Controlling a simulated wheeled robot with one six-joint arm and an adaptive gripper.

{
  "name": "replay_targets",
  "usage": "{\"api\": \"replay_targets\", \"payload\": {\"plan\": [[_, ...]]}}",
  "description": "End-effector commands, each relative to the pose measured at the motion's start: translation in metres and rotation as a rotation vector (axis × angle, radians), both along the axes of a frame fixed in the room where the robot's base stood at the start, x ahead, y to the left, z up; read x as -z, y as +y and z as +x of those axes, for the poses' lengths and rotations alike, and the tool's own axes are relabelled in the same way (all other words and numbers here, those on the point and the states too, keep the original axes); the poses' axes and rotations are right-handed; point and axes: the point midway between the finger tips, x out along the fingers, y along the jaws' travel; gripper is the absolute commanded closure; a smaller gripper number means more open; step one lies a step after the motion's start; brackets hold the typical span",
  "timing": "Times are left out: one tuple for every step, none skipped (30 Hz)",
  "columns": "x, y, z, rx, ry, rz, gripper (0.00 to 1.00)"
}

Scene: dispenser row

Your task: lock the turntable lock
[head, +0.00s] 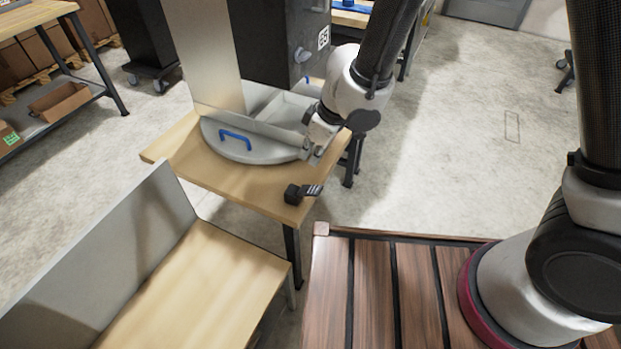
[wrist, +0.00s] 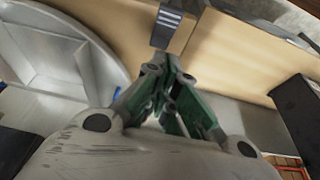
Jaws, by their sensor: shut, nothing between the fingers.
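The turntable (head: 230,150) is a grey round tray with divider walls and a blue handle (head: 235,138), on a wooden table. It also shows at the left of the wrist view (wrist: 105,60). The turntable lock (head: 303,193) is a small black block with a ribbed lever at the table's front right corner. The ribbed black lever also shows at the top of the wrist view (wrist: 170,28). My gripper (wrist: 165,75) is shut and empty, its tips just below the lever in that picture. I cannot tell whether they touch. In the head view my gripper (head: 316,143) is by the turntable's right edge.
A tall grey panel (head: 200,50) rises behind the turntable, beside a dark cabinet (head: 275,40). A lower wooden bench with a grey back panel (head: 110,260) stands at the front left. A dark box (wrist: 300,112) is at the right of the wrist view. Open floor (head: 470,130) lies to the right.

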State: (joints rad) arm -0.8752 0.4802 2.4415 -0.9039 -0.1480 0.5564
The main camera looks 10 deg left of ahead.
Motion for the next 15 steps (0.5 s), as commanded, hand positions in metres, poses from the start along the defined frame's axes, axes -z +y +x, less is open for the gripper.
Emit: {"api": "replay_targets", "payload": {"plan": [[0.008, 0.002, 0.000, 0.000, 0.002, -0.003, 1.00], [0.012, 0.004, 0.000, -0.001, 0.002, -0.003, 1.00], [0.020, 0.006, 0.001, -0.001, 0.003, -0.002, 1.00], [0.026, 0.008, 0.002, 0.000, 0.003, -0.003, 1.00], [0.032, 0.010, 0.002, 0.000, 0.002, -0.003, 1.00], [0.040, 0.012, 0.003, -0.001, 0.002, -0.004, 1.00], [0.046, 0.014, 0.004, -0.001, 0.002, -0.005, 1.00], [0.052, 0.016, 0.005, -0.001, 0.002, -0.004, 1.00], [0.059, 0.018, 0.005, 0.000, 0.002, -0.003, 1.00], [0.064, 0.018, 0.005, 0.000, 0.001, -0.004, 1.00], [0.069, 0.014, 0.004, 0.001, 0.003, -0.003, 1.00], [0.074, 0.011, 0.003, 0.001, 0.002, -0.004, 1.00], [0.077, 0.010, 0.003, 0.002, 0.002, -0.003, 1.00], [0.081, 0.008, 0.002, 0.001, 0.001, -0.003, 1.00], [0.084, 0.006, 0.002, 0.001, 0.001, -0.003, 1.00]]}}
